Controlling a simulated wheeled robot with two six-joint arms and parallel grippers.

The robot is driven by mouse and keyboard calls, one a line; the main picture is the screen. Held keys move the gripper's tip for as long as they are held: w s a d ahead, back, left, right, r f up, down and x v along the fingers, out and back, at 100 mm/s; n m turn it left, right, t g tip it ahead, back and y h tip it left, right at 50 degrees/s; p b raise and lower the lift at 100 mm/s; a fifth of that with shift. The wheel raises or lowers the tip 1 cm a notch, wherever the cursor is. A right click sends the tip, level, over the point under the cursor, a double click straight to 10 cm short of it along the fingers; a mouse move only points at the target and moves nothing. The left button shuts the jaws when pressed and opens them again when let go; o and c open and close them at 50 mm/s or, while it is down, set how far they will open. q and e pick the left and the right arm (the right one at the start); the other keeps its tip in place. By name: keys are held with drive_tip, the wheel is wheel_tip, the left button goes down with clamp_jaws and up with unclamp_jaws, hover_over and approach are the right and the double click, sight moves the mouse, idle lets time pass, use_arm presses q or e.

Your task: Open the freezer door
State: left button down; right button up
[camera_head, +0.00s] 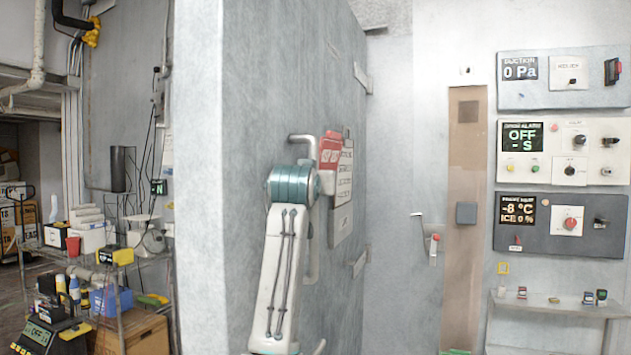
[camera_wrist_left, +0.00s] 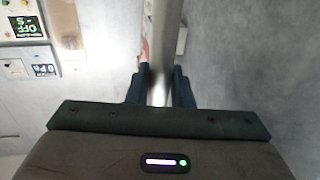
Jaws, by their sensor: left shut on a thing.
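The freezer door (camera_head: 255,90) is a tall grey slab left of centre in the head view, its handle face seen at a slant. A metal bar handle (camera_head: 312,265) stands upright on it, partly hidden by my left arm. In the left wrist view the handle (camera_wrist_left: 164,30) runs down between the two dark fingers of my left gripper (camera_wrist_left: 158,84), which is shut on it. In the head view my teal wrist joint hides that gripper. I cannot tell how far the door stands open. My right gripper is in neither view.
Control panels (camera_head: 563,78) and a small shelf (camera_head: 555,309) are on the wall at right. A lever (camera_head: 434,245) is beside a brown vertical strip (camera_head: 465,150). A cluttered rack (camera_head: 140,270) stands at left. Red and white signs (camera_head: 343,172) are on the door by the handle.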

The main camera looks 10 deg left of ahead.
use_arm(q)
drive_tip(key=shift+s+a+r, duration=0.1)
drive_tip(key=shift+r, duration=0.2)
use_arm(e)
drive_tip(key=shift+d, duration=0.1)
use_arm(q)
drive_tip(key=c, duration=1.5)
unclamp_jaws()
drive_tip(key=shift+o, duration=0.8)
drive_tip(key=shift+f, duration=0.2)
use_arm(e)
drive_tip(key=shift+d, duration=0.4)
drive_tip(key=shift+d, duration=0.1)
